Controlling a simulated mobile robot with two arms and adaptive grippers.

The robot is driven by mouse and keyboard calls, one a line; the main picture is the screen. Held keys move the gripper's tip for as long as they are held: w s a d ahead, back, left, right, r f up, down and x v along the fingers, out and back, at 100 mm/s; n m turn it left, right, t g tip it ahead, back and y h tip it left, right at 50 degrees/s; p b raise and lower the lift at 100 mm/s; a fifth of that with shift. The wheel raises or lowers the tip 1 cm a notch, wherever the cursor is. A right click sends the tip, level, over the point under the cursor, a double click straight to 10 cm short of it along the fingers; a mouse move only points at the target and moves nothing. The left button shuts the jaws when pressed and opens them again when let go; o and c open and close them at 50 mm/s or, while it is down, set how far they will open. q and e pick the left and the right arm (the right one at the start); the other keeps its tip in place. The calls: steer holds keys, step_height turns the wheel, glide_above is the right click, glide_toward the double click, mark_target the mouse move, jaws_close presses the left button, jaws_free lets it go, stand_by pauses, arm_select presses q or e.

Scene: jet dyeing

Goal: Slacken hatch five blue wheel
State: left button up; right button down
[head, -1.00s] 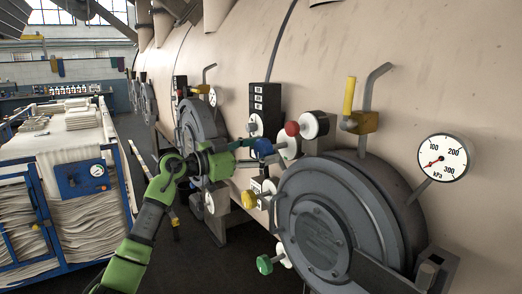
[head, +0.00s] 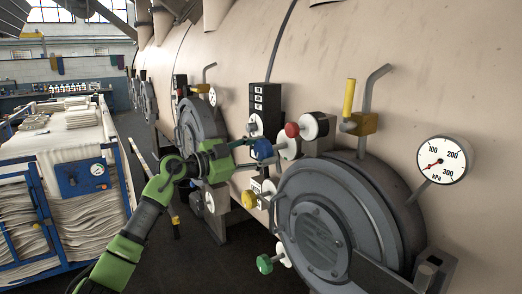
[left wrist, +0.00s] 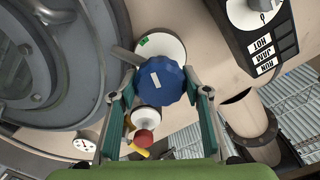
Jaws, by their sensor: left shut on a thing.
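The blue wheel (head: 262,150) sits on a stem at the upper left of the large round grey hatch (head: 318,225). In the left wrist view the blue wheel (left wrist: 162,81) is faceted, with a white mark on its face and a white disc (left wrist: 160,45) behind it. My left gripper (head: 248,152) reaches it from the left. In the left wrist view its fingers (left wrist: 163,90) lie on either side of the wheel, shut on it. The wheel's far side is hidden. My right gripper is not in view.
A red knob (head: 292,129) is close to the right of the blue wheel. A yellow knob (head: 249,200) and a green knob (head: 265,264) are below. A pressure gauge (head: 443,160) is at right. A blue-framed cloth cart (head: 98,158) stands at left, with dark floor between.

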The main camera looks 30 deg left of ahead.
arm_select(q)
steer(key=m, duration=0.3)
steer(key=shift+m, duration=0.4)
steer(key=m, duration=0.3)
steer(key=shift+m, duration=0.3)
steer(key=m+b, duration=0.1)
steer(key=m, duration=0.2)
steer(key=shift+m, duration=0.3)
steer(key=m+b, duration=0.1)
steer(key=m, duration=0.3)
steer(key=shift+f+m, duration=0.15)
steer(key=shift+m, duration=0.15)
steer(key=m+b, duration=0.2)
steer(key=m, duration=0.2)
steer(key=shift+m, duration=0.3)
steer(key=m+b, duration=0.1)
steer(key=m, duration=0.2)
steer(key=shift+m+b, duration=0.3)
steer(key=shift+b, duration=0.1)
steer(key=m+b, duration=0.1)
steer(key=m, duration=0.3)
steer(key=shift+f+b, duration=0.1)
steer(key=shift+b, duration=0.3)
steer(key=shift+d+m+b, duration=0.1)
steer(key=shift+m+b, duration=0.5)
steer(key=shift+m, duration=1.4)
